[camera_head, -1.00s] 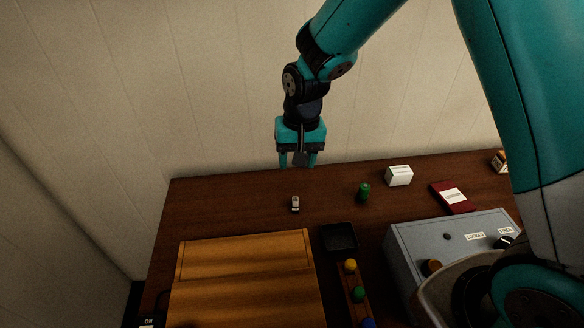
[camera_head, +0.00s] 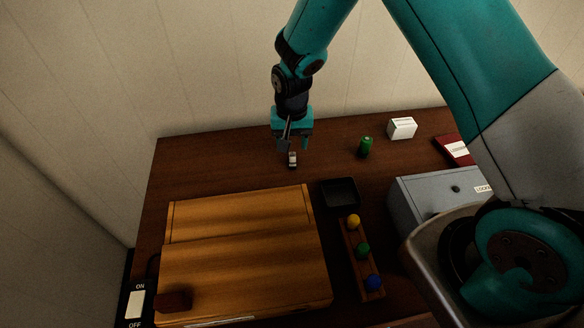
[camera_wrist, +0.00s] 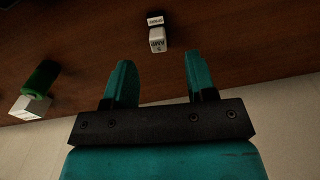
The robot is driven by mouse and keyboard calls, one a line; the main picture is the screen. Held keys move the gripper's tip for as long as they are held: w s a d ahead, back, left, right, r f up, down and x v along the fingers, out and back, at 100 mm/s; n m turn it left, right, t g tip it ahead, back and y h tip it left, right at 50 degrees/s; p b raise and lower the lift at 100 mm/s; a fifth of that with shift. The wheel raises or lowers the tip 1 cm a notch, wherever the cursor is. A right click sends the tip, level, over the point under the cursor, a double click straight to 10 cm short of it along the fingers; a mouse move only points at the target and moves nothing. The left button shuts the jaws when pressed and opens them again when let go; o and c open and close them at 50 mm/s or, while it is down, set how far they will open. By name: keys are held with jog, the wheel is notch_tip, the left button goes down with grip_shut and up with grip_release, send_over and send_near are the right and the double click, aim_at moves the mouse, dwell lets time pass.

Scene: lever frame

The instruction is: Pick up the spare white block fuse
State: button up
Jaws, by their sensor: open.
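The small white block fuse (camera_head: 292,159) with a dark band stands on the dark wooden table toward the back. It also shows in the wrist view (camera_wrist: 157,38), with dark print on its white face, just beyond the fingertips and roughly between them. My gripper (camera_head: 291,146) is open and empty, pointing down just above and behind the fuse. In the wrist view my gripper's two teal fingers (camera_wrist: 158,66) are spread apart, and the fuse is not between them. Whether they touch the table cannot be told.
A green cylinder (camera_head: 365,147) and a white box (camera_head: 402,128) stand to the right. A black tray (camera_head: 341,194), a wooden panel (camera_head: 240,255), a strip with coloured knobs (camera_head: 361,256) and a grey box (camera_head: 440,197) lie nearer. The table left of the fuse is clear.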

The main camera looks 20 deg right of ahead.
aim_at(292, 154)
jog(key=f+b, duration=0.3)
jog(key=f, duration=0.2)
jog(key=shift+s+f+b, duration=0.2)
jog(key=shift+b, duration=0.15)
jog(key=shift+r, duration=0.1)
grip_shut()
